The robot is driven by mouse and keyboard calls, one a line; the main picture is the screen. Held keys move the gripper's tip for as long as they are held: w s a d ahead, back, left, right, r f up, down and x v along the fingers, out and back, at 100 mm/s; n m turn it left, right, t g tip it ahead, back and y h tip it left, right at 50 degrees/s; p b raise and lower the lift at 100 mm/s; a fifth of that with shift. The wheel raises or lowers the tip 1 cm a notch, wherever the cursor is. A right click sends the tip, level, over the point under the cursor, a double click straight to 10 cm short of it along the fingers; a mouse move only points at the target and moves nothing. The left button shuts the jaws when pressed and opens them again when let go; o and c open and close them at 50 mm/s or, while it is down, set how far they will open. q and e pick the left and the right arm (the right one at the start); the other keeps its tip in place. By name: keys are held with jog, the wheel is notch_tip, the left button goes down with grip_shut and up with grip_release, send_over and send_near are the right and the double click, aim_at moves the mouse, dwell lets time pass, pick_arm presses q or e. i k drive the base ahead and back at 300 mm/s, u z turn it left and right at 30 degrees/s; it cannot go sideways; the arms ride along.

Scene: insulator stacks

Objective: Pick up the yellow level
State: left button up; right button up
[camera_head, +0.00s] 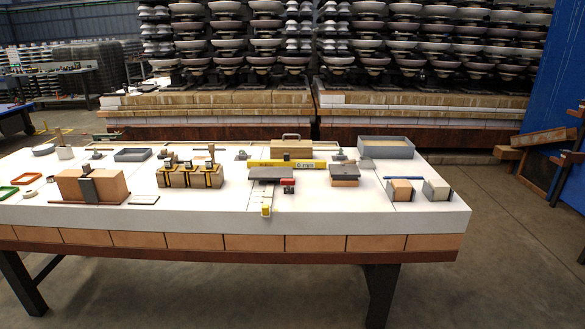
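The yellow level (276,164) lies on the white table (330,220), a little right of its middle and toward the back. It is a long, thin yellow bar running left to right, with dark lettering on a paler part near its right end. A tan box with a handle (291,147) stands just behind it. A dark grey plate-like thing (270,173) sits close in front of it. I cannot tell whether they touch the level. Neither of my grippers is in view, and nothing is holding the level.
Black-and-yellow clamped blocks (190,176) stand left of the level. A grey-topped block (344,173) and a grey tray (385,147) are to the right. A small yellow-ended tool (266,209) lies at the front edge. Bare white surface shows at front right. Insulator stacks (230,45) stand behind.

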aim_at(313, 163)
jog(key=z, duration=0.55)
jog(key=i, duration=0.55)
jog(key=z, duration=0.45)
